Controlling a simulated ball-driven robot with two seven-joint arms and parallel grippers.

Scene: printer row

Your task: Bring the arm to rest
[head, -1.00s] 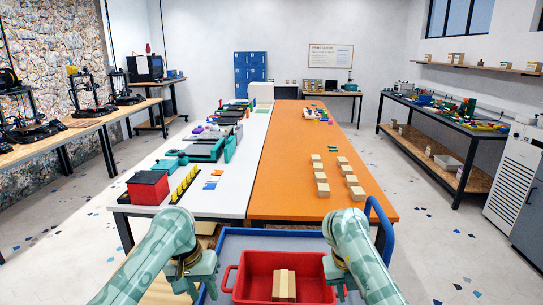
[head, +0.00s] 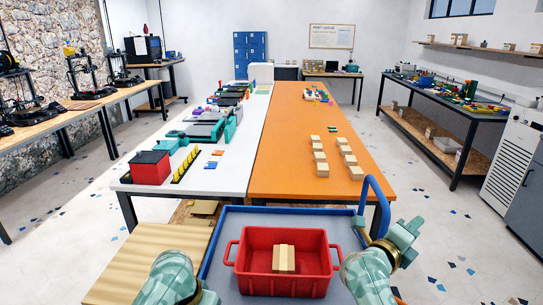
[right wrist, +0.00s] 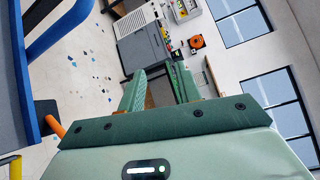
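My right gripper (head: 412,238) is turned outward to the right of the red tote (head: 256,283), apart from it. In the right wrist view, the fingers of that gripper (right wrist: 158,88) stand apart with nothing between them, pointing towards the room's right side. My left arm (head: 172,280) comes in at the bottom left of the head view; its gripper is hidden or out of the picture. The red tote holds light-brown boxes (head: 283,258) and sits on a grey cart (head: 226,252) with a blue rim.
A long table with a white half (head: 228,181) and an orange half (head: 278,165) stands ahead, with boxes and printed parts on it. A wooden surface (head: 145,262) is at lower left. The cart's blue handle (head: 377,195) rises near my right gripper. Open floor lies to the right.

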